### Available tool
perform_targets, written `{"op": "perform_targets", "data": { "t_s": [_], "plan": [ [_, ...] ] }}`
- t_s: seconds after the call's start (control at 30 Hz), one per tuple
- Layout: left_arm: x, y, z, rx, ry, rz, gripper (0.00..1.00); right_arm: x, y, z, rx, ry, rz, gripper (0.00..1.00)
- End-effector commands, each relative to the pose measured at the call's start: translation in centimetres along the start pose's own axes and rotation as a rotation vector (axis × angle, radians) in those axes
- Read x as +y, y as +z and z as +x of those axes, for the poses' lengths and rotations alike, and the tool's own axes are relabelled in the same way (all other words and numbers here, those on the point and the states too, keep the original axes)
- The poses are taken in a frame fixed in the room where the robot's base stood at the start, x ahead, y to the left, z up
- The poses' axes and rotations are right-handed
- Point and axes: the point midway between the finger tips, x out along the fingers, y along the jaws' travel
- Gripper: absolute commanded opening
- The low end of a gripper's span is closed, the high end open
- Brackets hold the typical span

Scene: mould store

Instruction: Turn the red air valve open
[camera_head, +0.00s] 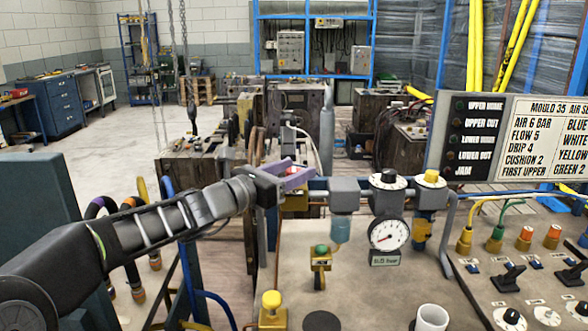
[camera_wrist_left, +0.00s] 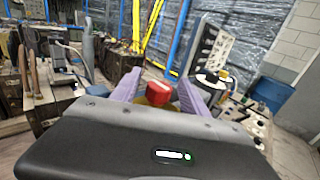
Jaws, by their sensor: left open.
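The red air valve (camera_head: 293,170) shows as a small red knob at the left end of the pipe run, partly hidden by my left gripper. In the left wrist view the red knob (camera_wrist_left: 159,90) has a pale mark on top and a yellow body beneath. My left gripper (camera_head: 299,172) has purple fingers, which are open. In the left wrist view the fingers (camera_wrist_left: 160,92) stand on either side of the knob, and I cannot tell if they touch it. My right gripper is not in view.
A pressure gauge (camera_head: 389,234), a black knob (camera_head: 388,178) and a yellow-topped regulator (camera_head: 431,180) stand right of the valve. A green-topped valve (camera_head: 321,252) and a yellow button (camera_head: 271,302) are below. A sign (camera_head: 545,140) rises at the right, above a control panel with switches.

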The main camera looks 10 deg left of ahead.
Motion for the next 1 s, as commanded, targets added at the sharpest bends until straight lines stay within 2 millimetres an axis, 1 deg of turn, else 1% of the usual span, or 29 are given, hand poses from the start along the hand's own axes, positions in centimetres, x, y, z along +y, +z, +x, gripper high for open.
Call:
{"op": "perform_targets", "data": {
  "t_s": [0.07, 0.3, 0.9, 0.93, 1.0],
  "plan": [
    [-0.02, -0.04, 0.29, 0.001, 0.000, 0.000, 0.53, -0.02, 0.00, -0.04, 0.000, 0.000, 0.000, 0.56],
    [-0.01, -0.04, 0.29, 0.000, 0.000, 0.000, 0.52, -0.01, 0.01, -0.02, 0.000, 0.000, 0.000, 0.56],
    [0.00, -0.03, 0.26, 0.000, 0.000, 0.000, 0.03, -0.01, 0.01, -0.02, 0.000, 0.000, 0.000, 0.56],
    [0.00, -0.03, 0.26, 0.000, 0.000, 0.000, 0.00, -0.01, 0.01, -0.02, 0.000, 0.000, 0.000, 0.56],
    [0.01, -0.03, 0.26, 0.000, 0.000, 0.000, 0.00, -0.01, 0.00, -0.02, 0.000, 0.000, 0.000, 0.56]
  ]
}}
